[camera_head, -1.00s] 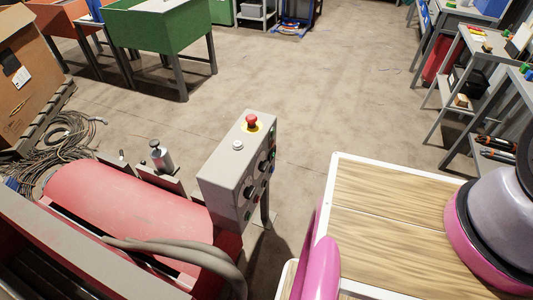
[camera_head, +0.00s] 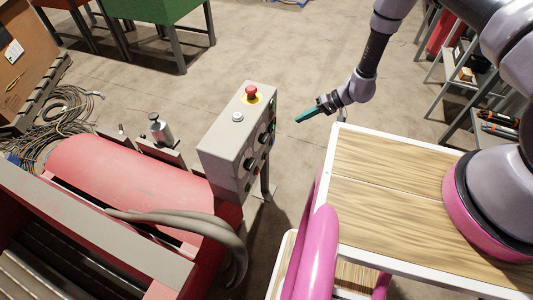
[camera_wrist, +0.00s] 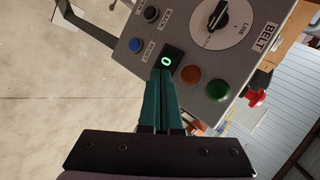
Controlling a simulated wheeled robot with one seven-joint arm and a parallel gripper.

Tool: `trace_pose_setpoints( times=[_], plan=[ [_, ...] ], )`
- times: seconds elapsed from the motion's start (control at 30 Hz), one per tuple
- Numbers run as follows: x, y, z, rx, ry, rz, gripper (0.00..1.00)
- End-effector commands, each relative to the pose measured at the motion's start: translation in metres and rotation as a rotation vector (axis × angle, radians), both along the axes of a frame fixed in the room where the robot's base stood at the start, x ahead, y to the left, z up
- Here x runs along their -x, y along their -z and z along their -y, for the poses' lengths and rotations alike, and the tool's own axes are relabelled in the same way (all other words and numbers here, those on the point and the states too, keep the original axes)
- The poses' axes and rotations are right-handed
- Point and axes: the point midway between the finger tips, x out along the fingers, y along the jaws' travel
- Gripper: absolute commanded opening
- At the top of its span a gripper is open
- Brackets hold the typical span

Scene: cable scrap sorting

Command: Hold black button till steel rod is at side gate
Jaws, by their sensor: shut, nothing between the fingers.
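The grey control box (camera_head: 222,150) stands beside the red machine. In the wrist view its face shows a black button (camera_wrist: 152,14), a blue button (camera_wrist: 135,45), a small display reading 0 (camera_wrist: 166,60), an orange lamp or button (camera_wrist: 191,76) and a green button (camera_wrist: 217,90). My gripper (camera_head: 308,115) has its teal fingers together, right of the box and apart from it in the head view. In the wrist view the shut fingertips (camera_wrist: 163,74) overlap the panel near the display; the black button lies beyond them. I cannot identify a steel rod or side gate.
A red emergency stop (camera_head: 251,92) and white button (camera_head: 238,117) sit on the box top. A metal cylinder (camera_head: 160,130) stands by the red roller (camera_head: 130,185). A grey hose (camera_head: 185,222) loops in front.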

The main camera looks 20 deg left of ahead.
Motion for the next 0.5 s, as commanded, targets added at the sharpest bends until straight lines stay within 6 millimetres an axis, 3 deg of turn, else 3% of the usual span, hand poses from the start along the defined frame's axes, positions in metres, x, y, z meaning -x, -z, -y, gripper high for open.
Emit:
trace_pose_setpoints(
  times=[0.03, 0.2, 0.33, 0.5],
  plan=[
    [0.021, 0.035, 0.002, 0.004, -0.008, -0.006, 0.0],
    [0.068, 0.111, 0.01, 0.008, -0.028, 0.014, 0.0],
    [0.09, 0.143, 0.017, 0.013, -0.037, 0.026, 0.0],
    [0.101, 0.157, 0.021, 0.015, -0.041, 0.034, 0.0]
  ],
)
